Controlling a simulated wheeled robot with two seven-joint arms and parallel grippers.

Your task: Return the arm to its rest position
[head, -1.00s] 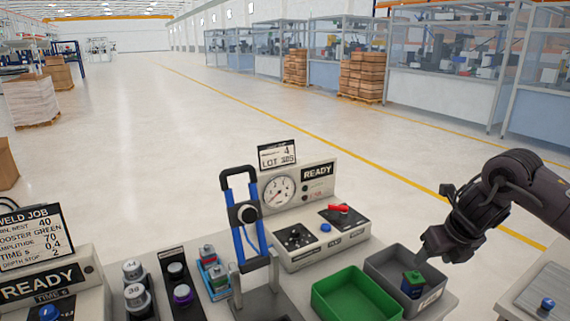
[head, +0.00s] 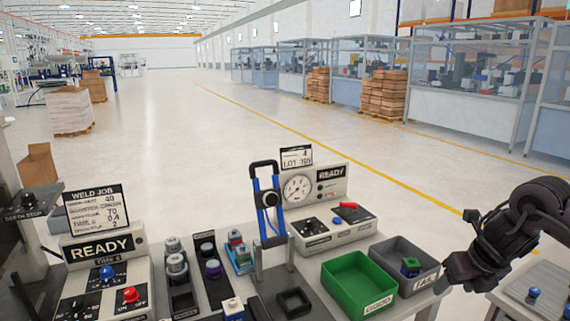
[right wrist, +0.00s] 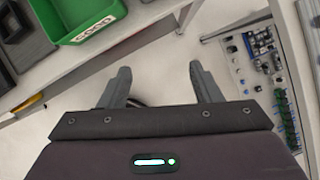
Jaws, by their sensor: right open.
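My right arm comes in from the right in the head view. Its gripper (head: 446,285) is at the right, beside the grey FAIL bin (head: 425,284) and apart from it. In the right wrist view the two fingers of this gripper (right wrist: 160,84) are spread wide, with nothing between them but the floor and a table edge behind. A small part with a green top and blue base (head: 410,267) lies in the grey bin. My left gripper is not in view.
The green GOOD bin (head: 345,290) stands left of the grey bin and also shows in the right wrist view (right wrist: 85,32). A blue-handled press (head: 268,205), a gauge box and the weld controller (head: 97,248) stand further left. A side table (head: 520,290) is at the right.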

